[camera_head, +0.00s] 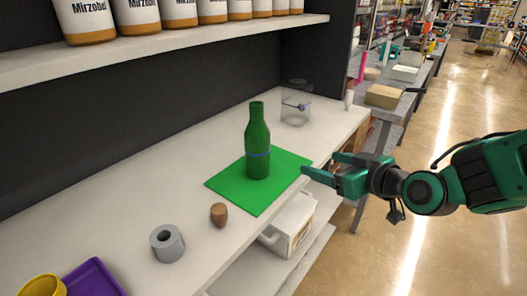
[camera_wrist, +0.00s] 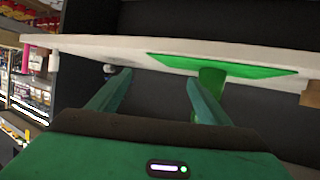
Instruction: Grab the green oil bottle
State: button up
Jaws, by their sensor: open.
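The green oil bottle (camera_head: 258,140) stands upright on a green mat (camera_head: 232,192) on the white shelf. My gripper (camera_head: 320,165) is open and empty, to the right of the bottle and apart from it, near the shelf's front edge. In the wrist view my gripper's two fingers (camera_wrist: 158,77) are spread apart. The bottle (camera_wrist: 211,78) shows there beyond the right finger, partly hidden by it. That view looks upside down, with the mat (camera_wrist: 225,66) near the top.
The white shelf (camera_head: 112,188) also holds a grey roll (camera_head: 167,243), a small brown object (camera_head: 219,214), a clear container (camera_head: 296,104), a purple tray (camera_head: 95,280) and a yellow cup (camera_head: 42,286). Labelled cans (camera_head: 138,15) line the upper shelf. A white container (camera_head: 290,228) sits below.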

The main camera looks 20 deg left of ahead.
aim_at(268, 143)
jog(key=s+a+r+y, duration=0.1)
jog(key=a, duration=0.2)
jog(key=s+a+r+t+y, duration=0.1)
jog(key=a+r+y, duration=0.1)
jog(key=a, duration=0.2)
jog(key=s+a+r+n+y, duration=0.1)
jog(key=s+a, duration=0.1)
jog(key=a, duration=0.2)
jog(key=shift+s+a+r, duration=0.1)
jog(key=shift+a+r, duration=0.15)
jog(key=shift+r, duration=0.05)
jog(key=shift+a+r+t+y, duration=0.1)
jog(key=shift+a+t+y, duration=0.15)
jog(key=shift+t+y, duration=0.05)
jog(key=x, duration=0.5)
jog(key=shift+r, duration=0.1)
jog(key=x, duration=0.5)
jog(key=shift+a, duration=0.35)
jog(key=c, duration=1.4)
